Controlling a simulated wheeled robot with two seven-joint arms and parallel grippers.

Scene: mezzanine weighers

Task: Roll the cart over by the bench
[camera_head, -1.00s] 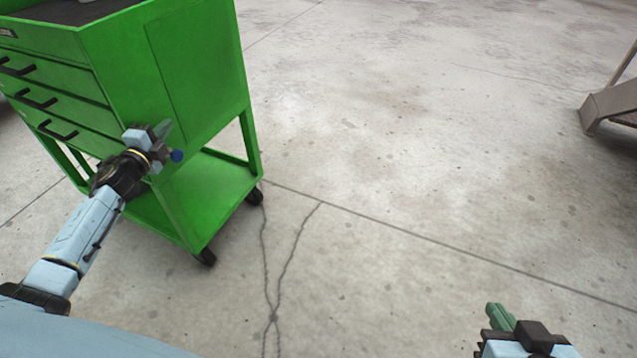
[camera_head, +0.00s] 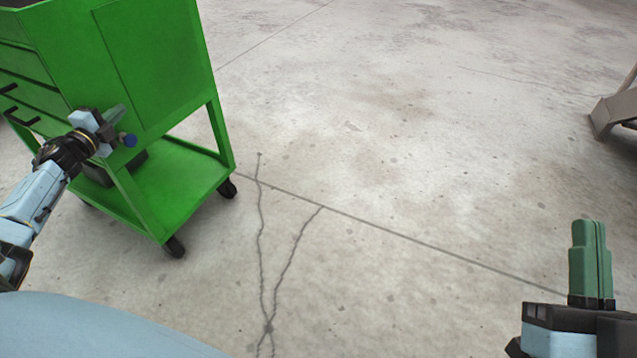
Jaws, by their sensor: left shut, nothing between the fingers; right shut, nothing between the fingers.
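The green cart (camera_head: 160,75) stands at the left, with drawers on its left face, a flat side panel and a lower shelf (camera_head: 180,190). Black casters show under it; its top is mostly out of frame. My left gripper (camera_head: 120,118) is shut and empty in front of the cart's near corner; I cannot tell whether it touches the cart. My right gripper (camera_head: 590,245) is shut and empty at the lower right, above bare floor, well apart from the cart. No bench can be made out for sure.
A brown-grey structure (camera_head: 615,112) stands at the right edge, only partly in view. The concrete floor (camera_head: 400,150) between it and the cart is clear, with thin cracks and a joint line. A dark object (camera_head: 112,168) shows at the cart's lower shelf.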

